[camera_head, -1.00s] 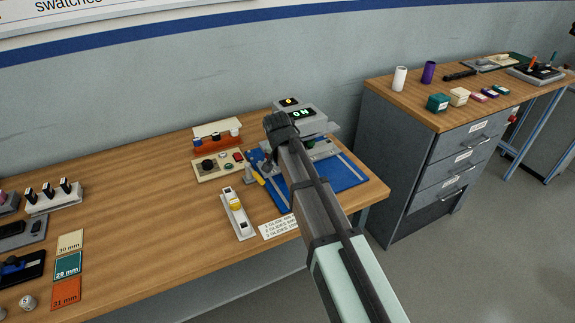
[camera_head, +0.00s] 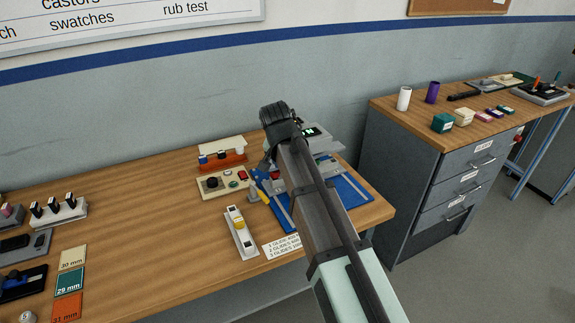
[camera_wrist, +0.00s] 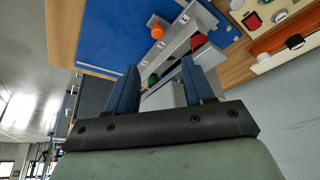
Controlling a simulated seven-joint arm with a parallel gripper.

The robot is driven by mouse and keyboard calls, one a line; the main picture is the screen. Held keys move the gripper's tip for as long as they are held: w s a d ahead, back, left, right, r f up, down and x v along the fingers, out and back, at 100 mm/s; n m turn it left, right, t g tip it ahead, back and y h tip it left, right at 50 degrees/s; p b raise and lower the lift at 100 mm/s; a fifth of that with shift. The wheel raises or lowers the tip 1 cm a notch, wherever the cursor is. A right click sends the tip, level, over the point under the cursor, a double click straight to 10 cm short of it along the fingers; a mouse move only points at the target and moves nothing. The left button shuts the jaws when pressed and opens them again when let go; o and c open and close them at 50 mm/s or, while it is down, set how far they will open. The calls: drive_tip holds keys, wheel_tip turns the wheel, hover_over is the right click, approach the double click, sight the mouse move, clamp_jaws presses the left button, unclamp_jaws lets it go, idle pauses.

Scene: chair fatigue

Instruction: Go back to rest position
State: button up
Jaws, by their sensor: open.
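My gripper (camera_wrist: 157,88) is open, with its two blue fingers apart and nothing between them in the wrist view. In the head view my arm reaches from the lower right over the wooden bench, and its wrist end hides part of a grey device with a lit display (camera_head: 311,133). In the wrist view the blue mat (camera_wrist: 108,30) and a grey bar with coloured knobs lie beyond the fingers. They look apart from the fingers.
A control box (camera_head: 221,184) with a black knob and a red rack (camera_head: 222,163) stand left of the arm. A white holder (camera_head: 241,233) lies in front. A grey drawer cabinet (camera_head: 429,185) stands at the right.

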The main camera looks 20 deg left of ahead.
idle(0.3)
drive_tip(key=s+d+f+g+h, duration=0.1)
drive_tip(key=s+d+f, duration=0.3)
drive_tip(key=d+f, duration=0.5)
drive_tip(key=s+d+f+g+h, duration=0.1)
drive_tip(key=s+d+f, duration=0.35)
drive_tip(key=d, duration=0.75)
drive_tip(key=s+d+f+g, duration=0.2)
drive_tip(key=d+f, duration=0.3)
drive_tip(key=f, duration=0.5)
drive_tip(key=s+d+f+g, duration=0.25)
drive_tip(key=d+f, duration=0.25)
drive_tip(key=f, duration=0.5)
drive_tip(key=s+d+f+g+y, duration=0.1)
drive_tip(key=s+d+f, duration=0.4)
drive_tip(key=s+f, duration=0.6)
drive_tip(key=s+d+f+g+y, duration=0.1)
drive_tip(key=s+d+f+g, duration=0.3)
drive_tip(key=s+f, duration=0.8)
drive_tip(key=s+d, duration=0.2)
drive_tip(key=s, duration=0.2)
drive_tip(key=shift+s+d, duration=0.15)
drive_tip(key=shift+s, duration=0.25)
